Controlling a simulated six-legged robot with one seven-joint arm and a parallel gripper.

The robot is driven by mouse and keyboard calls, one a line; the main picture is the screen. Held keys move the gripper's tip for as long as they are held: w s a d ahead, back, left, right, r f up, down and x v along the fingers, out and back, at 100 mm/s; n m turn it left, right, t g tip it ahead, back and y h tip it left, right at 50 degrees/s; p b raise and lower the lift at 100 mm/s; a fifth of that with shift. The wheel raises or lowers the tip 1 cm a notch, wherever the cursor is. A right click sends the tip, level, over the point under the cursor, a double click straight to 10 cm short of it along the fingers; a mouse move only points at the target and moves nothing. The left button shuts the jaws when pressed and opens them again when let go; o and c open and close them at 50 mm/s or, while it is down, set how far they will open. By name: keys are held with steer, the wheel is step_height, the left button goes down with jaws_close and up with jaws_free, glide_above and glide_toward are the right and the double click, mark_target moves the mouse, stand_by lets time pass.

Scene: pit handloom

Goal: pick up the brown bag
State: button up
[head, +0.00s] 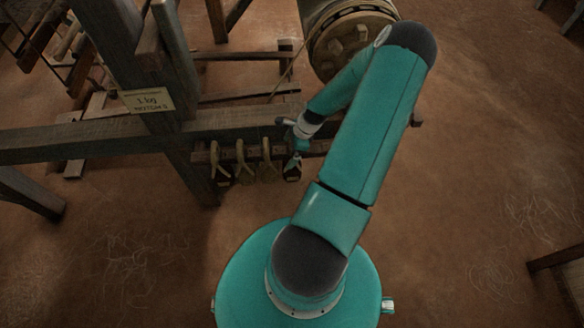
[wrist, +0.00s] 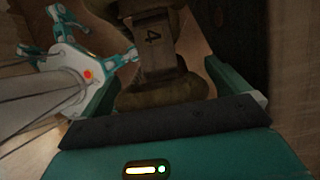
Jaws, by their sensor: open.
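A brown bag (wrist: 165,92) with a dark "4" on its upper strap fills the middle of the wrist view. My gripper (wrist: 163,66) is open, with one finger on each side of this bag. Both fingers look apart from it, though the contact is hard to judge. In the head view my gripper (head: 296,156) is at the right end of a row of hanging bags, over the rightmost one (head: 292,173), which it partly hides. Several similar bags with tan loops, such as one nearby (head: 267,170), hang to its left.
A dark post (head: 150,90) carries a paper sign (head: 148,101). A round wooden roller end (head: 345,45) stands behind my arm. The earthen floor (head: 470,190) at right is open.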

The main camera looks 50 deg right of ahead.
steer(key=shift+c, duration=0.2)
steer(key=shift+w+r, duration=0.1)
steer(key=c, duration=1.7)
steer(key=shift+r, duration=1.8)
steer(key=s+a, duration=1.2)
steer(key=a, duration=0.1)
steer(key=shift+a, duration=0.25)
